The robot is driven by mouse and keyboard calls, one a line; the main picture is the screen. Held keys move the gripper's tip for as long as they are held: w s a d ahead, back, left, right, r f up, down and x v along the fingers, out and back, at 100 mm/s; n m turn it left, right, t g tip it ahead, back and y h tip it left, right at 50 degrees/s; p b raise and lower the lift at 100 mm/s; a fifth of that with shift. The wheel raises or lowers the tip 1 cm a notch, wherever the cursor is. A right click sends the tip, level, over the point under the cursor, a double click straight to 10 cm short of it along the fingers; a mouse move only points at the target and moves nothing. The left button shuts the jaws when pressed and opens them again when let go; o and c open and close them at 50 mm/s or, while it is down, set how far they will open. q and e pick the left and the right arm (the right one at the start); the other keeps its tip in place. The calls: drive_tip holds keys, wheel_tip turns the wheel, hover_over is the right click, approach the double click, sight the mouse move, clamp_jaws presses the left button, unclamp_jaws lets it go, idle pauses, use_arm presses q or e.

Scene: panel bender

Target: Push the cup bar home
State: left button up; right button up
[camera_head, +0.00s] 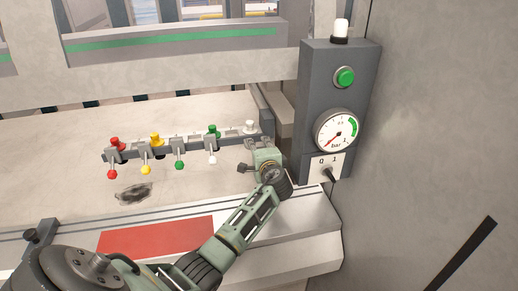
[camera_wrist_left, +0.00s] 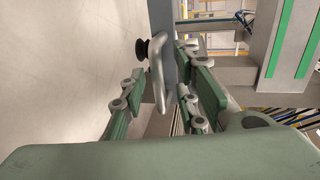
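The grey cup bar (camera_head: 190,145) lies across the pale machine bed, with red, yellow, green and white knobs or cups along it. Its right end is close to the side wall under the control box. My left gripper (camera_head: 262,152) is at that right end, its arm reaching up from the lower middle. In the left wrist view its two fingers stand apart, one on each side of a light grey handle-like part (camera_wrist_left: 157,72) with a black cup (camera_wrist_left: 142,48) beside it. Contact with the fingers cannot be told. My right gripper is not in view.
A dark control box (camera_head: 340,110) with a green button, a pressure gauge and a small black lever stands just right of my gripper. A red panel (camera_head: 160,236) lies on the front ledge. A large grey wall closes the right side.

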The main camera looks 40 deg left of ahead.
use_arm(q)
drive_tip(key=shift+s+d+r, duration=0.15)
drive_tip(key=shift+s+d, duration=0.2)
drive_tip(key=shift+s, duration=0.15)
drive_tip(key=v, duration=0.4)
drive_tip(key=f+v, duration=0.1)
drive_tip(key=v, duration=0.3)
drive_tip(key=f+v, duration=0.1)
drive_tip(key=v, duration=0.3)
drive_tip(key=shift+s+d+f, duration=0.1)
drive_tip(key=shift+d+f, duration=0.05)
drive_tip(key=shift+f, duration=0.05)
